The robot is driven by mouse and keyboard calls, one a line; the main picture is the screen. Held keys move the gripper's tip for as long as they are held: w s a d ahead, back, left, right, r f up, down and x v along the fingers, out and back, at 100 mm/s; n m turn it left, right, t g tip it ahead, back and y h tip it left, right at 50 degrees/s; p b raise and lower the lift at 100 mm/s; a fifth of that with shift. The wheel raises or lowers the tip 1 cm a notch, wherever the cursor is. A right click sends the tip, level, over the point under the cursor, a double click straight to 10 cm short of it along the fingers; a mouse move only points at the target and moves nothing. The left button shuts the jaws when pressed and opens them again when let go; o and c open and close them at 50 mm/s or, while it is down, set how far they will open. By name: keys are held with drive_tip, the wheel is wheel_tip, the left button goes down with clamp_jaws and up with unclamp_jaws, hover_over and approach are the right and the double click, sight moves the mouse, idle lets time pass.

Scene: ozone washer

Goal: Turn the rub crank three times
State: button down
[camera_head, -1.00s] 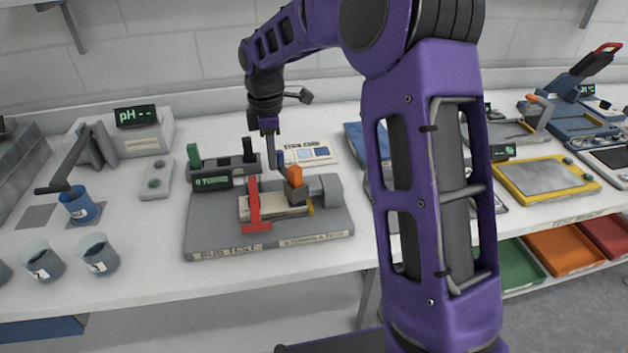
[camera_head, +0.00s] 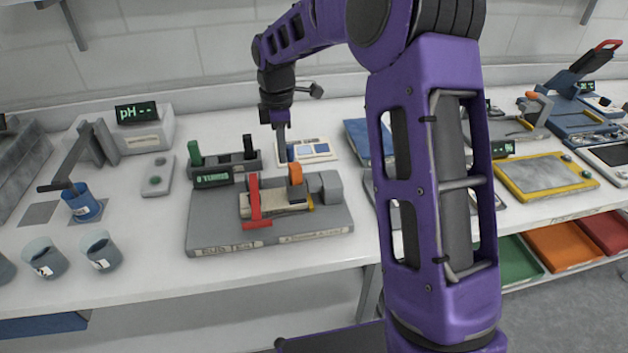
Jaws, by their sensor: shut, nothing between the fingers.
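The rub test rig is a grey base (camera_head: 215,235) on the white bench, left of my arm. An orange grip (camera_head: 295,174), which looks like the crank's handle, stands upright beside a grey block (camera_head: 323,187) at the rig's right. A red bar (camera_head: 255,203) lies across the pale strip (camera_head: 285,203). The rig's small display (camera_head: 213,180) seems to read 0 turns. My gripper (camera_head: 283,155) points down, shut and empty, behind and slightly left of the orange grip, apart from it. Its fingertips are small and dark in this view.
A holder with green and black posts (camera_head: 225,163) stands behind the rig's left. A white panel with blue screens (camera_head: 315,150) lies behind my gripper. Cups (camera_head: 102,252) and a pH meter (camera_head: 140,130) are left; a yellow-framed tray (camera_head: 545,177) is right of my arm.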

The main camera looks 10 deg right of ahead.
drive_tip(key=shift+w+d, duration=0.15)
drive_tip(key=shift+d, duration=1.05)
drive_tip(key=shift+d, duration=0.8)
drive_tip(key=shift+s+d, duration=0.3)
drive_tip(key=shift+d, duration=0.05)
drive_tip(key=shift+d, duration=0.15)
drive_tip(key=shift+s+d, duration=0.65)
drive_tip(key=shift+d, duration=0.25)
